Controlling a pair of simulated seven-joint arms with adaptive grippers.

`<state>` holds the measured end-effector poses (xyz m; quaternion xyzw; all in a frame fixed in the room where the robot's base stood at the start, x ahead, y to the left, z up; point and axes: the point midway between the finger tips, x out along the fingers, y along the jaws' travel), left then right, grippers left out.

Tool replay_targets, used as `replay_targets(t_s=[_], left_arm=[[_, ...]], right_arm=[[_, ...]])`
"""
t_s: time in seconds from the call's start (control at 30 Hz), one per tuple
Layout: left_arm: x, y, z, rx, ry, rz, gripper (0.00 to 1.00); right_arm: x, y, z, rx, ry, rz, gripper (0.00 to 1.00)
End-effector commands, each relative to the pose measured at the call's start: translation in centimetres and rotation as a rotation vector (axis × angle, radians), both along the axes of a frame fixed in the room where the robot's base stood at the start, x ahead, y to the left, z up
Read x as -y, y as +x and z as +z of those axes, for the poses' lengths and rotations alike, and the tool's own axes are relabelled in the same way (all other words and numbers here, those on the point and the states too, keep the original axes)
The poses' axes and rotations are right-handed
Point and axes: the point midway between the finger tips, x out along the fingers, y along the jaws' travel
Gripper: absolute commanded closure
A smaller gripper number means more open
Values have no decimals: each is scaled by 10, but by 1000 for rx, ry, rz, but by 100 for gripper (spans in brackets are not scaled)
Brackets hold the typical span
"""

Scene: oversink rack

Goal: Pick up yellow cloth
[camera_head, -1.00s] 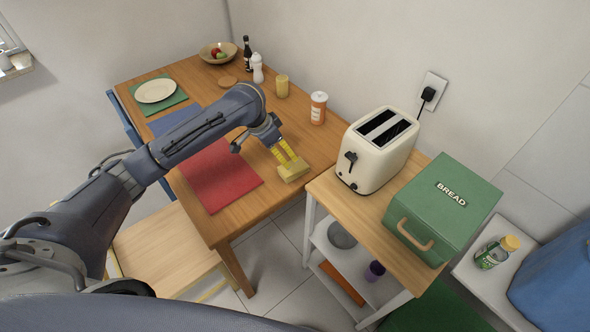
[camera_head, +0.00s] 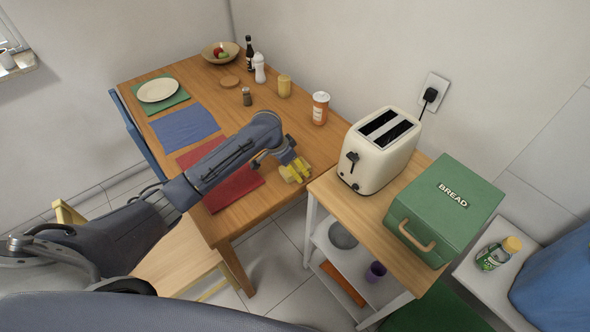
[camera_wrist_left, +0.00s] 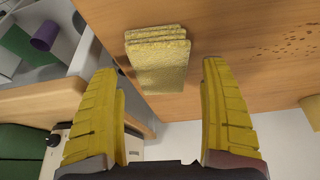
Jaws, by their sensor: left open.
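The yellow cloth (camera_head: 286,176) is a folded stack of several layers near the right edge of the wooden table (camera_head: 232,217). In the left wrist view the cloth (camera_wrist_left: 158,62) lies between and beyond the two yellow fingers. My left gripper (camera_head: 297,170) is over the cloth in the head view and partly covers it. The gripper, also in the left wrist view (camera_wrist_left: 163,110), is open with nothing between its fingertips. My right gripper is not in view.
A cream toaster (camera_head: 377,150) and a green bread box (camera_head: 443,210) stand on the shelf unit to the right. An orange-labelled jar (camera_head: 320,108), a yellow cup (camera_head: 284,86) and a small shaker (camera_head: 247,96) stand on the table. Red (camera_head: 232,188) and blue (camera_head: 184,129) mats lie to the left.

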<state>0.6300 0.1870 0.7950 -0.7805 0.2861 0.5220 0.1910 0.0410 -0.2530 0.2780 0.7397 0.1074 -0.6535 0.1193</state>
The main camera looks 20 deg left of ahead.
Motion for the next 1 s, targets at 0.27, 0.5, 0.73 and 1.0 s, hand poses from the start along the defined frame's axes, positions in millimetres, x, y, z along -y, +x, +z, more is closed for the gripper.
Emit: replay_targets(t_s=[0.27, 0.5, 0.73, 1.0], left_arm=[[5, 6, -16, 1, -1, 0, 20], [5, 6, -17, 1, 0, -1, 20], [5, 6, -17, 1, 0, -1, 20], [4, 6, -20, 1, 1, -1, 20]], right_arm=[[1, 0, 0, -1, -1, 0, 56], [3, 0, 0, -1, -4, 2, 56], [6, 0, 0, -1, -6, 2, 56], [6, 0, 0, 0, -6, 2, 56]])
